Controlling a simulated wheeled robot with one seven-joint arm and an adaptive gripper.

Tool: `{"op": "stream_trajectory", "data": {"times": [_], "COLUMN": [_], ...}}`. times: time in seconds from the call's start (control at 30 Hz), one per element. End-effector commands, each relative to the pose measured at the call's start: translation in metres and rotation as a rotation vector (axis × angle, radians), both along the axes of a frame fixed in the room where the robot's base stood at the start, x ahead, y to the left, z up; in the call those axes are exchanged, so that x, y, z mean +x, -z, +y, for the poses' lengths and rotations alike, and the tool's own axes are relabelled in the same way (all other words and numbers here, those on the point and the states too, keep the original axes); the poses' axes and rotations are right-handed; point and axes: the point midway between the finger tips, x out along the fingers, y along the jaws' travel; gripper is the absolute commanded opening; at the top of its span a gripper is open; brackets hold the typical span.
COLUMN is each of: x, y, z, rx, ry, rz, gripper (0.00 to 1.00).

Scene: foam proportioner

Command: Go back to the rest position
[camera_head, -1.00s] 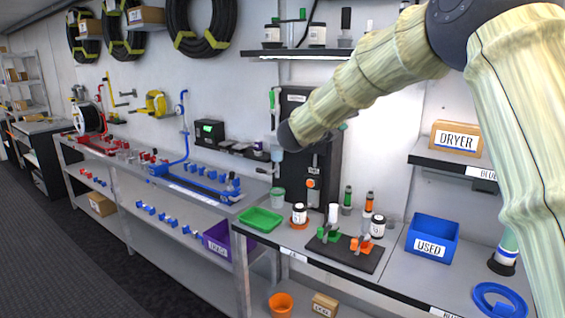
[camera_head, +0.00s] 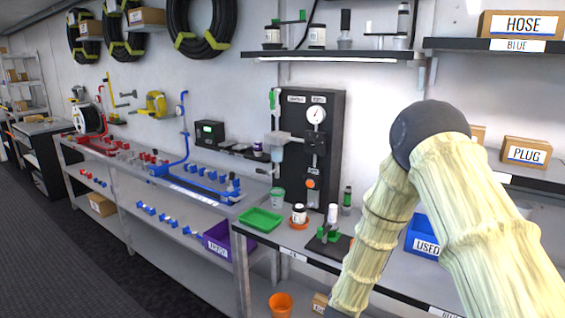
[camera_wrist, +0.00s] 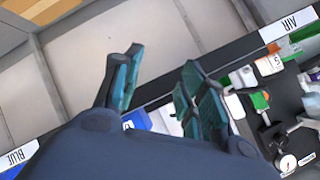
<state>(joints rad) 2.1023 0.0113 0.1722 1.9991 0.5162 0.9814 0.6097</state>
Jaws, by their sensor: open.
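My gripper (camera_wrist: 158,85) shows in the wrist view with its two dark teal fingers apart and nothing between them. Beyond the fingers is the bench front edge with a white AIR label (camera_wrist: 287,25) and a BLUE label (camera_wrist: 18,152). In the head view my arm, in a pale ribbed cover, is folded at the right, its dark elbow raised and the forearm pointing down in front of the bench. The gripper itself is out of the head view, below the frame.
The blue USED bin (camera_head: 424,238) is partly hidden behind my arm. A green tray (camera_head: 261,220), a black panel with a gauge (camera_head: 316,116) and a black mat with green clamp (camera_head: 328,235) stand left of it. An orange bucket (camera_head: 281,304) sits below. Grey floor at left is clear.

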Motion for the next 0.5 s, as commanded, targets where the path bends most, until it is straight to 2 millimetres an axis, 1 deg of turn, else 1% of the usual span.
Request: {"op": "stream_trajectory", "data": {"times": [0.03,0.07,0.1,0.17,0.2,0.27,0.3,0.37,0.4,0.47,0.5], "x": [-0.022,-0.035,-0.052,-0.078,-0.097,-0.125,-0.145,-0.175,-0.196,-0.228,-0.249], "y": [0.024,0.036,0.051,0.074,0.088,0.108,0.120,0.137,0.147,0.161,0.169], "z": [-0.002,-0.003,-0.004,-0.006,-0.007,-0.009,-0.010,-0.012,-0.013,-0.015,-0.016], "rx": [-0.028,-0.045,-0.067,-0.098,-0.117,-0.143,-0.159,-0.182,-0.195,-0.212,-0.223], "ry": [-0.042,-0.068,-0.105,-0.161,-0.200,-0.259,-0.298,-0.358,-0.400,-0.464,-0.507], "rz": [0.064,0.099,0.145,0.216,0.262,0.331,0.376,0.445,0.490,0.557,0.599], "gripper": [0.41,0.41,0.41,0.41,0.41,0.41,0.41,0.41,0.41,0.41,0.41]}}
